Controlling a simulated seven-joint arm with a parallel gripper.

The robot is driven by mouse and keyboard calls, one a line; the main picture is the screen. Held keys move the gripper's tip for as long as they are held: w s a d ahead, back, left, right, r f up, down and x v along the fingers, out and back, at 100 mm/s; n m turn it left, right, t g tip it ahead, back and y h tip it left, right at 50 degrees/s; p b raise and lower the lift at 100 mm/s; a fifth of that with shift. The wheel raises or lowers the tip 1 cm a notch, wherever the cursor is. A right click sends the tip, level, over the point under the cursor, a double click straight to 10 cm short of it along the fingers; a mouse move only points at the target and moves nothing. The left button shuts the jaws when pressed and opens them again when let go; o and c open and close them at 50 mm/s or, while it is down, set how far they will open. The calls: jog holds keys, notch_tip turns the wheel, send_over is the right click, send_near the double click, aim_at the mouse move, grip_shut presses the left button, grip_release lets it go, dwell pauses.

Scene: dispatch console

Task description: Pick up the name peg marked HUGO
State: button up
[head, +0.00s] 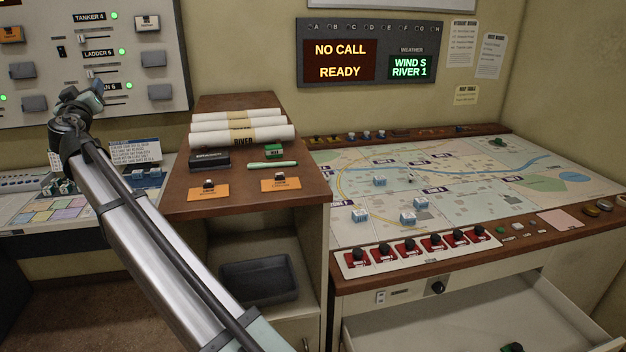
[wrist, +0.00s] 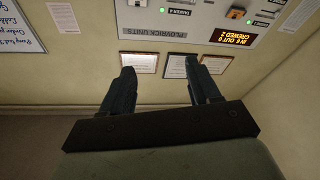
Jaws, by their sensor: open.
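No name that I can read as HUGO shows in either view. Two small dark pegs sit on orange cards on the brown cabinet top: the left peg (head: 208,184) and the right peg (head: 280,177). Their lettering is too small to read. A dark peg on a white card (head: 147,22) and an orange card (head: 12,34) are on the wall board at upper left, also unreadable. My gripper (wrist: 160,82) is open and empty in the wrist view, its two fingers apart and facing the wall. In the head view my arm rises to the left, in front of the wall board.
Rolled papers (head: 240,133), a black box (head: 210,159) and a green pen (head: 272,165) lie on the cabinet top. The map table (head: 470,215) holds several blocks, with an open drawer (head: 480,320) below. Picture frames (wrist: 138,63) hang below the unit board (wrist: 165,33).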

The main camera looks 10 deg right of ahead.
jog(key=s+d+r+m+t, duration=0.1)
jog(key=d+r, duration=0.1)
jog(key=r, duration=0.6)
jog(key=s+d+r+m+t, duration=0.1)
jog(key=d+r, duration=0.1)
jog(key=r, duration=0.7)
jog(key=n+g, duration=0.3)
jog(key=g, duration=1.6)
send_over(327, 176)
jog(key=s+d, duration=0.2)
jog(key=s, duration=0.2)
notch_tip(327, 176, down, 51)
jog(key=x, duration=0.8)
jog(key=shift+w+d+f, duration=0.1)
jog(key=shift+d+f, duration=0.05)
jog(key=shift+f, duration=0.2)
jog(key=shift+d+x, duration=0.2)
jog(key=shift+x, duration=0.65)
jog(key=shift+d+x, duration=0.2)
jog(key=shift+x, duration=0.65)
jog(key=shift+d+x, duration=0.2)
jog(key=shift+x, duration=0.65)
jog(key=shift+w+a+f, duration=0.1)
jog(key=shift+a, duration=0.1)
jog(key=shift+c, duration=0.2)
